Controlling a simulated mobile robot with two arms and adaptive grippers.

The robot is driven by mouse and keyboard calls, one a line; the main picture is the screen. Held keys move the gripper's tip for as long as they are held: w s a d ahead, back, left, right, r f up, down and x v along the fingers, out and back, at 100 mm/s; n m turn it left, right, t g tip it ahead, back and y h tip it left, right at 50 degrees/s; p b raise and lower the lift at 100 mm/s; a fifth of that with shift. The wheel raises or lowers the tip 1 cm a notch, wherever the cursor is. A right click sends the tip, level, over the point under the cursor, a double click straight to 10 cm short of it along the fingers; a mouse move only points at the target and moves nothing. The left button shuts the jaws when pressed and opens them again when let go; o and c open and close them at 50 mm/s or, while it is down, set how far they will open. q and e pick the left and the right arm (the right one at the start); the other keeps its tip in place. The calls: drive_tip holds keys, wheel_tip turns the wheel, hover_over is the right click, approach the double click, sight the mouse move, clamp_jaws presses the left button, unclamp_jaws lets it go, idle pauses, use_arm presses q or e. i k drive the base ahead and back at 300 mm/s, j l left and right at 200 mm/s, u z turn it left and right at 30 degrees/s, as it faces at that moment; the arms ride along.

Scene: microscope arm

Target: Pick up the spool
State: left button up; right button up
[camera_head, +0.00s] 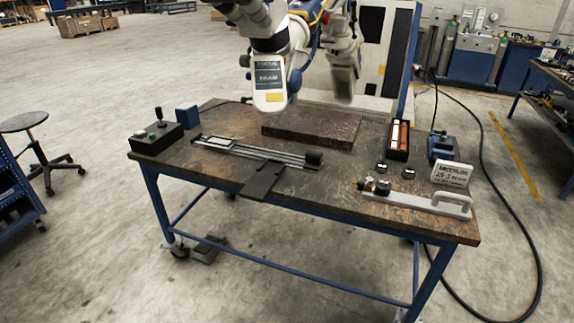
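No part is clearly recognisable as the spool at this size. Small dark round pieces that could be it are on the right half of the workbench: one dark cylinder (383,187) on the grey handled bar, and two dark pieces with light tops, a left one (382,168) and a right one (409,172), behind the bar. A black cylinder (314,157) also sits at the right end of the metal rails. Neither of my grippers shows in the head view.
The workbench (215,178) carries a dark slab (312,128), metal rails (262,152), a black control box (156,136), a narrow open box (399,140), a white sign (451,174) and the grey handled bar (430,203). A white-blue microscope arm (270,80) hangs above.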

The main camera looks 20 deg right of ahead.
sight(380, 190)
drive_tip(key=l+u, duration=0.3)
drive_tip(key=l, duration=0.55)
drive_tip(key=l+u, duration=0.3)
drive_tip(key=l, duration=0.55)
drive_tip(key=k+l+u, duration=0.1)
drive_tip(key=l+u, duration=0.15)
drive_tip(key=l, duration=0.55)
